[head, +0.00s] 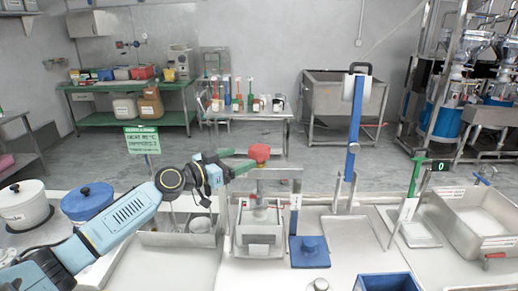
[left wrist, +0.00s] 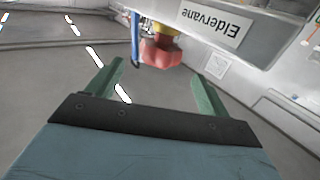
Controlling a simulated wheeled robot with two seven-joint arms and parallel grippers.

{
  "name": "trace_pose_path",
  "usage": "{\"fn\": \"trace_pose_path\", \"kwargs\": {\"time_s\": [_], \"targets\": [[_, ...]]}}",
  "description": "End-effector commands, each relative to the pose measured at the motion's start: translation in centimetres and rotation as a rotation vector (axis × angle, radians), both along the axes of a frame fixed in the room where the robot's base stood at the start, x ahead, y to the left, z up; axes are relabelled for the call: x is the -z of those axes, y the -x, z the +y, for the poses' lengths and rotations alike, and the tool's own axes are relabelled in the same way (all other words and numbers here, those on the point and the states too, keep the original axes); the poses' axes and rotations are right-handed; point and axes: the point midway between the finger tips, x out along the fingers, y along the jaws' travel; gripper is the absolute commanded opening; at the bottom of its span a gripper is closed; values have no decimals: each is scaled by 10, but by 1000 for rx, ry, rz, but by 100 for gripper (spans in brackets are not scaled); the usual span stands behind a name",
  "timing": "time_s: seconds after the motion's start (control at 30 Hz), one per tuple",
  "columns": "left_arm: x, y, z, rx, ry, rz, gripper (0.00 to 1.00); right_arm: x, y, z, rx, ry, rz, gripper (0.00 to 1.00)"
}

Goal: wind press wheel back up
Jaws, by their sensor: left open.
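The press is a metal frame (head: 262,205) on the counter, with a red wheel (head: 260,153) on top. My left gripper (head: 243,160) reaches in from the left at wheel height, its green fingers just left of the wheel. In the left wrist view the fingers (left wrist: 158,72) are spread apart and empty. There the red wheel (left wrist: 160,52) shows beyond the fingertips, roughly between them, and looks apart from them. An upside-down "Eldervane" label (left wrist: 211,23) is on the metal beside it. My right gripper is not in view.
A blue square block (head: 310,251) and a tall blue lever (head: 352,130) stand right of the press. White and blue lidded pots (head: 88,203) are at left, by a green sign (head: 142,140). A metal basin (head: 480,215) is at far right.

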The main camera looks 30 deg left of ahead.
Motion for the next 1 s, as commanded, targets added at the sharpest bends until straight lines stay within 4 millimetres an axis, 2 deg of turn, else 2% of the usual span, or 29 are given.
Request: {"fn": "trace_pose_path", "kwargs": {"time_s": [0.3,0.5,0.93,1.0], "targets": [[-2,-48,-16,0,3,-2,80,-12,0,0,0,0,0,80],[0,-68,-23,1,2,0,80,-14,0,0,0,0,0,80],[0,-75,-25,1,0,1,80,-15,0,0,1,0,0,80],[0,-75,-25,1,0,1,71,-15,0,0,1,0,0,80]]}}
